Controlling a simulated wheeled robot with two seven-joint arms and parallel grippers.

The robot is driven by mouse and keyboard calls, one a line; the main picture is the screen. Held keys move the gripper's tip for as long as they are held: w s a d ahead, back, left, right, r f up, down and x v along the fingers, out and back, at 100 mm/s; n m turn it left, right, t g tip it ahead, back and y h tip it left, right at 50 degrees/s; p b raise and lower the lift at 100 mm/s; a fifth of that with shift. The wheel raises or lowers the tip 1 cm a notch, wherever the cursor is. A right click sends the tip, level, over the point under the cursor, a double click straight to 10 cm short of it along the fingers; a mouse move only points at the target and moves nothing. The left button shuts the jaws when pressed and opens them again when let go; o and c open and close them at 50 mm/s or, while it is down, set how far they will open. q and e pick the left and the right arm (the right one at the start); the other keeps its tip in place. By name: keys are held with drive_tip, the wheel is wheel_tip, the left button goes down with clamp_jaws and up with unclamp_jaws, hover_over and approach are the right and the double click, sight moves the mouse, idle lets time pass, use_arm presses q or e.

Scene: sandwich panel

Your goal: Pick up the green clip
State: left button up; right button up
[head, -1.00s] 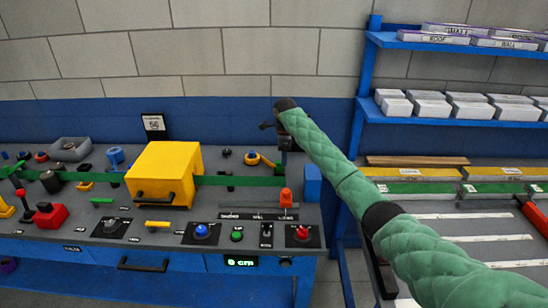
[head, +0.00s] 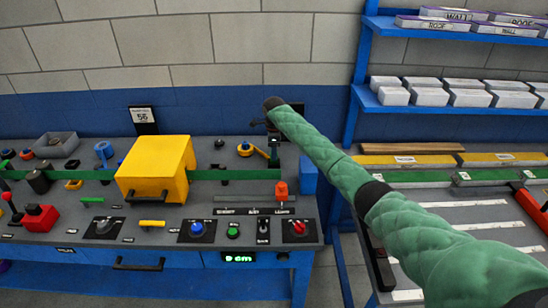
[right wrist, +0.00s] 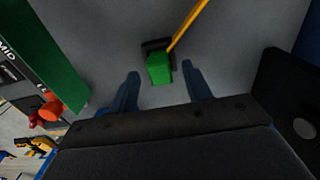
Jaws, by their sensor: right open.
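The green clip (right wrist: 159,70) shows in the right wrist view as a small green block against a dark piece, with a yellow rod running up and right from there. My right gripper (right wrist: 160,80) is open, with one blue finger on each side of the clip's near end. I cannot tell whether the fingers touch it. In the head view my right arm reaches to the back right of the bench, where its dark wrist hides the clip. My left gripper is not in view.
A yellow box-shaped housing (head: 155,168) stands over the green strip on the bench. An orange-red lever (head: 281,190) and a red button (head: 299,228) are near the bench's right end. A blue shelf rack (head: 450,110) stands to the right.

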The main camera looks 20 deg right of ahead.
drive_tip(key=shift+f, duration=1.15)
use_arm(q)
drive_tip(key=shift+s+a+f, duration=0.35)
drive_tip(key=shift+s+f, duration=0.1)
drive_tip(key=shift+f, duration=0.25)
use_arm(e)
drive_tip(key=shift+r, duration=0.1)
drive_tip(key=shift+c, duration=0.2)
clamp_jaws()
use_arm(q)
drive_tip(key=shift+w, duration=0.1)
